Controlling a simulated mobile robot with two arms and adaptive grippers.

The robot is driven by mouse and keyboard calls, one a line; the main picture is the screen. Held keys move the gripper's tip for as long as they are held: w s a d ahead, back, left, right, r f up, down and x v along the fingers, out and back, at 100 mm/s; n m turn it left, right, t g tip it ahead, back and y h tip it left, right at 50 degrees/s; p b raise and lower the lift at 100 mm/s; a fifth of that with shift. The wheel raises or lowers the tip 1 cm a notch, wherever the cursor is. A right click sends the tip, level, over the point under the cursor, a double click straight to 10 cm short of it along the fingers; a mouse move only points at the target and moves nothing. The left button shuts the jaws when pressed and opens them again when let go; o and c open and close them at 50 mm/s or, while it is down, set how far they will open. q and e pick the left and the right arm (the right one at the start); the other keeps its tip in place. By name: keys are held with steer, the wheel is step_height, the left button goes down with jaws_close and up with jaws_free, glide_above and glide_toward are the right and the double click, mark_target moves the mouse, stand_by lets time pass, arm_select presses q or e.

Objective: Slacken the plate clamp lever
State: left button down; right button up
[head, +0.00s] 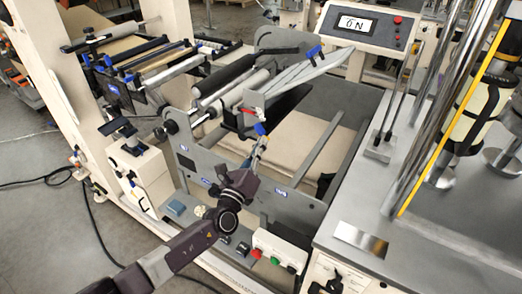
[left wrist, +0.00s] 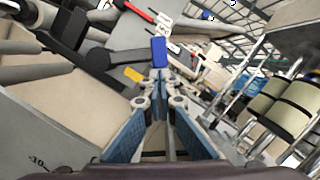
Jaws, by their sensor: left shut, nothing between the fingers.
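A blue-tipped part (head: 260,129) stands at the near side of the machine, just past my left gripper (head: 262,142). In the left wrist view a blue block (left wrist: 158,52) on the end of a dark arm lies just beyond the fingertips (left wrist: 157,78). It looks like a lever handle, but I cannot tell for sure that it is the plate clamp lever. Touching or apart is unclear. My left gripper is shut and empty. A red lever (head: 247,110) with a white tag is close by, and it also shows in the left wrist view (left wrist: 138,12). My right gripper is not in view.
Rollers (head: 225,75) and a pale grey plate (head: 305,70) lie behind. A control box (head: 360,24) stands at the back. A steel bench with posts (head: 420,200) is at the right. Push buttons (head: 275,260) sit below my wrist.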

mark_target(258, 129)
arm_select(q)
steer(key=r+n, duration=0.1)
steer(key=n, duration=0.1)
steer(key=r+n+y, duration=0.1)
steer(key=n, duration=0.1)
steer(key=shift+w+a+r, duration=0.3)
steer(key=shift+a+r, duration=0.05)
steer(key=shift+a, duration=0.05)
steer(key=shift+w+a+r, duration=0.15)
steer(key=shift+a+r, duration=0.1)
steer(key=shift+r, duration=0.1)
